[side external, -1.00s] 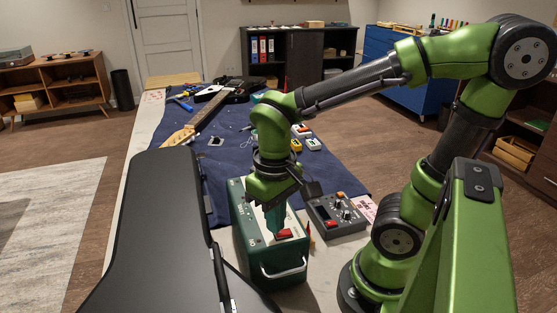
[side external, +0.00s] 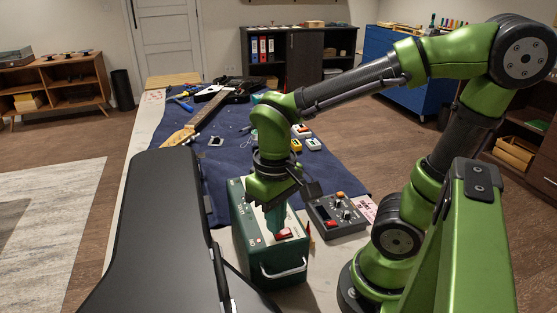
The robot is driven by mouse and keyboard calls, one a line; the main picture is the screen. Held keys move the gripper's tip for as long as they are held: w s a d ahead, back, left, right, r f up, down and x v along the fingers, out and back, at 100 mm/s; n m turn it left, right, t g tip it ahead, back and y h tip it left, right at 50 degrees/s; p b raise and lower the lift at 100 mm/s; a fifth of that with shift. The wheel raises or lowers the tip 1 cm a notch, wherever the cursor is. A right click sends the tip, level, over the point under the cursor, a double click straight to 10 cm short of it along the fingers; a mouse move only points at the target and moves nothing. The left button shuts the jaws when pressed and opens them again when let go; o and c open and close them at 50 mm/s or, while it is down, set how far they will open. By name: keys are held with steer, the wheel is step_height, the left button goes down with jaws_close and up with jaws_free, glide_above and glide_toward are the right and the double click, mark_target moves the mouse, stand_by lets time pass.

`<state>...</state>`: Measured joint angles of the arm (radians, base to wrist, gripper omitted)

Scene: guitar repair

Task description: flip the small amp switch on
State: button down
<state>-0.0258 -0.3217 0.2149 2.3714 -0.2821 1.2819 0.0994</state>
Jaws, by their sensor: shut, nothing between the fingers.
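The small amp (side external: 252,256) is a dark green box with a pale top panel and a metal handle on its front side. It stands on the near part of the table. A red switch (side external: 284,234) sits on its top panel near the front edge. My gripper (side external: 275,232) is shut and empty, pointing down, with its tips at the red switch's left edge. I cannot tell whether the tips touch the switch or which way it is tipped.
A black guitar case (side external: 165,230) stands close on the left. A grey control box (side external: 336,215) with knobs lies right of the amp. An electric guitar (side external: 206,108), small pedals (side external: 313,144) and tools lie farther back on the blue cloth (side external: 232,165).

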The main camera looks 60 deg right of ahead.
step_height(320, 180, up, 6)
stand_by(0.6)
steer(key=shift+w+d+r+m+t+y, duration=0.15)
steer(key=shift+w+d+r+t+y, duration=0.2)
steer(key=shift+t, duration=0.85)
steer(key=shift+w+d+r+m+t+y, duration=0.25)
steer(key=shift+w+d+t, duration=0.35)
steer(key=shift+t, duration=0.6)
steer(key=shift+w+d+r+m+t+y, duration=0.15)
steer(key=shift+w+d+t+y, duration=0.3)
steer(key=shift+t, duration=0.75)
